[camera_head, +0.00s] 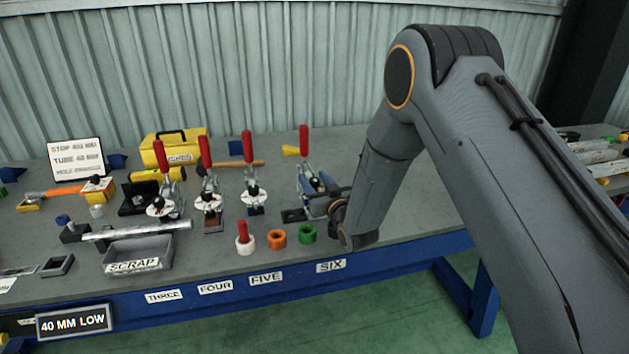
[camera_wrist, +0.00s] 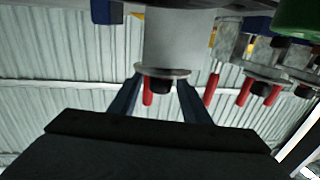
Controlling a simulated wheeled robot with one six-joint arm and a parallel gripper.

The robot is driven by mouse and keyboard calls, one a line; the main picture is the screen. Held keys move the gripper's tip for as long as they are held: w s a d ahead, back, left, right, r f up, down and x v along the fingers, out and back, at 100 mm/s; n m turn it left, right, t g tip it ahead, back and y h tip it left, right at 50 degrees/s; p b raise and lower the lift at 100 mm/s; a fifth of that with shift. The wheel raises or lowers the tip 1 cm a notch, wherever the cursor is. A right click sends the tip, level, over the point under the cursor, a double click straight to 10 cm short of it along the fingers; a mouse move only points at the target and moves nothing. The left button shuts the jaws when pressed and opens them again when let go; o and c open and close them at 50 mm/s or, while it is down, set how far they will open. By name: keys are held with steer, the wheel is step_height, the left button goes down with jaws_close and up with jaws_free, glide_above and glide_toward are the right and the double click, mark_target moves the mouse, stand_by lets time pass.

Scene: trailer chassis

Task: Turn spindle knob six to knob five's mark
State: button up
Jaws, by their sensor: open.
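Clamp six (camera_head: 312,188), with its red handle up, stands behind the SIX label (camera_head: 331,266); its dial and mark cannot be made out. My gripper (camera_head: 335,207) is beside its front right, partly hidden by my wrist. Clamp five (camera_head: 249,170) stands to the left, with a dark knob over a white dial (camera_head: 254,196); its mark is too small to read. In the upside-down wrist view, my open gripper (camera_wrist: 158,98) has one blue finger on each side of a dark knob (camera_wrist: 160,85) under a pale disc. Contact cannot be told.
Clamps four (camera_head: 208,178) and three (camera_head: 163,185) stand further left. White, orange (camera_head: 277,239) and green (camera_head: 307,234) rings sit before clamps five and six. A SCRAP tray (camera_head: 138,255) is at the left front. My arm covers the bench to the right.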

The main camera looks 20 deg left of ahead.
steer(key=c, duration=1)
steer(key=shift+c, duration=0.2)
